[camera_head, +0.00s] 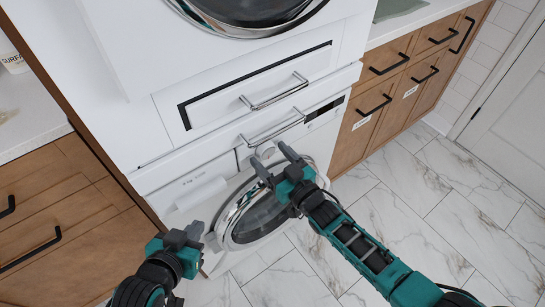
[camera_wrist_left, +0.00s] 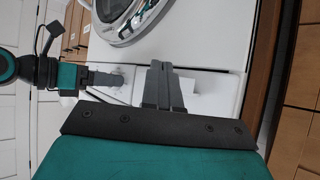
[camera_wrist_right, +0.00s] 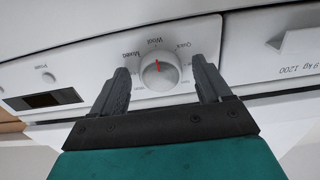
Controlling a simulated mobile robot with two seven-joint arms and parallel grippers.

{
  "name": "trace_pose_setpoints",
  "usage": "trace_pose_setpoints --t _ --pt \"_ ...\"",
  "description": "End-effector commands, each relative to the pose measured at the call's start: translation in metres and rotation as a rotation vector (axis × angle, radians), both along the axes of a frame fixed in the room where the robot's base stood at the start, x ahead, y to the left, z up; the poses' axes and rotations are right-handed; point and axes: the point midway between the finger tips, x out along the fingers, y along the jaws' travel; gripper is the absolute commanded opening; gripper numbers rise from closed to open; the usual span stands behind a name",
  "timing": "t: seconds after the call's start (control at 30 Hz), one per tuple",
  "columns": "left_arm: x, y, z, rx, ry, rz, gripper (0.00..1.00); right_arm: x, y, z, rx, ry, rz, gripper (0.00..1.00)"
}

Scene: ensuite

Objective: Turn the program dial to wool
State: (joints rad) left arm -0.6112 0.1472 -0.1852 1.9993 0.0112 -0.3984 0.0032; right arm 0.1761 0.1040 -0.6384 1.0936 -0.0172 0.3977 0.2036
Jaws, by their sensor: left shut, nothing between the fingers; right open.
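The white program dial (camera_wrist_right: 160,72) on the lower washing machine (camera_head: 265,151) shows its red pointer mark (camera_wrist_right: 156,66) aimed up in the right wrist view, at the upside-down Wool label (camera_wrist_right: 154,42). The Mixed label (camera_wrist_right: 131,51) is to its left and Quick (camera_wrist_right: 183,46) to its right. My right gripper (camera_wrist_right: 162,75) is open, one finger on each side of the dial, with visible gaps between the fingers and the knob. It also shows at the dial in the head view (camera_head: 272,157). My left gripper (camera_head: 194,232) is shut and empty, low in front of the machine's left side.
The round washer door (camera_head: 250,215) lies below the dial. A drawer with a chrome handle (camera_head: 273,92) and another bar handle (camera_head: 272,130) sit above it. Wooden cabinets (camera_head: 395,85) flank the machine. Marble floor (camera_head: 450,200) is open at right.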

Motion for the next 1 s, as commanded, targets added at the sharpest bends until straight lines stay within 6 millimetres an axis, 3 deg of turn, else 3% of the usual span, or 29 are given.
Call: trace_pose_setpoints --t 0.17,0.6,0.8,1.0 --pt "0.000 0.000 0.005 0.000 -0.003 0.001 0.00 -0.014 -0.011 0.000 -0.002 0.003 -0.001 0.77" --pt "-0.004 0.006 0.008 0.012 0.000 0.009 0.00 -0.088 -0.064 0.000 -0.003 0.002 0.000 0.77" --pt "-0.006 0.008 0.005 0.016 0.007 0.013 0.00 -0.103 -0.075 0.000 -0.001 0.000 0.000 0.77" --pt "-0.006 0.009 0.005 0.017 0.007 0.014 0.00 -0.104 -0.076 0.000 -0.001 -0.001 0.000 0.77"
